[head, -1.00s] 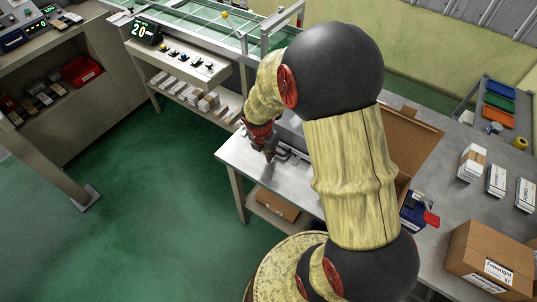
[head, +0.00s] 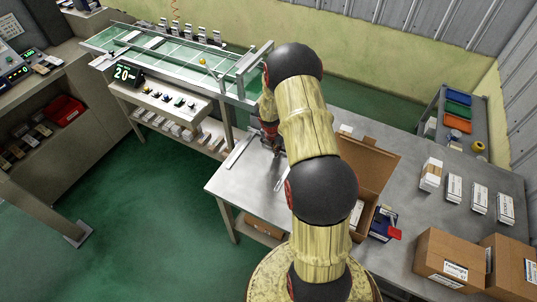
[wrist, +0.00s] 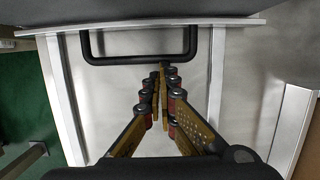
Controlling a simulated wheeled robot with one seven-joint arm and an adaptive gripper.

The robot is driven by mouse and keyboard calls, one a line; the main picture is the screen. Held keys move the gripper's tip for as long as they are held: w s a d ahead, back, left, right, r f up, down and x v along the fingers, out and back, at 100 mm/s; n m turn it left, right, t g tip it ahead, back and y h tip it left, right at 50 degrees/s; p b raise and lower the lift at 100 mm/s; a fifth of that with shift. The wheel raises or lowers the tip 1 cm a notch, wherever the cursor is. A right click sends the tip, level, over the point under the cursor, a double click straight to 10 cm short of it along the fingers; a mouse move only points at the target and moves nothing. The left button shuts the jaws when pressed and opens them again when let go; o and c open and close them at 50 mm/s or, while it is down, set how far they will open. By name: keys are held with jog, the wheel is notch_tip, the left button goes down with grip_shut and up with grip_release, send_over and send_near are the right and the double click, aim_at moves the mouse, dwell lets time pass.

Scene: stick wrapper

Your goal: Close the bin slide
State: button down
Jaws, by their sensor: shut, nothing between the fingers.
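The bin slide shows in the wrist view as a pale flat panel with a light front bar (wrist: 235,22) across the top and a rail down each side. A black U-shaped handle (wrist: 88,46) hangs from that bar. My gripper (wrist: 161,68) is shut and empty, with its fingertips right at the handle's lower bar, near its middle. I cannot tell whether they touch it. In the head view my gripper (head: 272,140) is low over the metal table, and my arm hides most of the slide.
The metal table (head: 232,190) is bare at its left end. An open cardboard box (head: 372,160) stands right of my arm, with a blue and red device (head: 383,226) beside it. White packs (head: 454,189) and closed cartons (head: 448,260) lie farther right. A conveyor (head: 150,45) is behind.

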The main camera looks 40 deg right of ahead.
jog(key=shift+w+d+p, duration=0.3)
jog(key=shift+d+p, duration=0.1)
jog(key=shift+d, duration=0.4)
jog(key=shift+w+d+p, duration=0.25)
jog(key=shift+d+p, duration=0.1)
jog(key=shift+d, duration=0.4)
jog(key=shift+w+d+p, duration=0.3)
jog(key=shift+d+p, duration=0.1)
jog(key=shift+d, duration=0.4)
jog(key=shift+r, duration=0.1)
jog(key=v, duration=1.1)
jog(key=shift+a+r, duration=0.2)
jog(key=shift+r, duration=0.15)
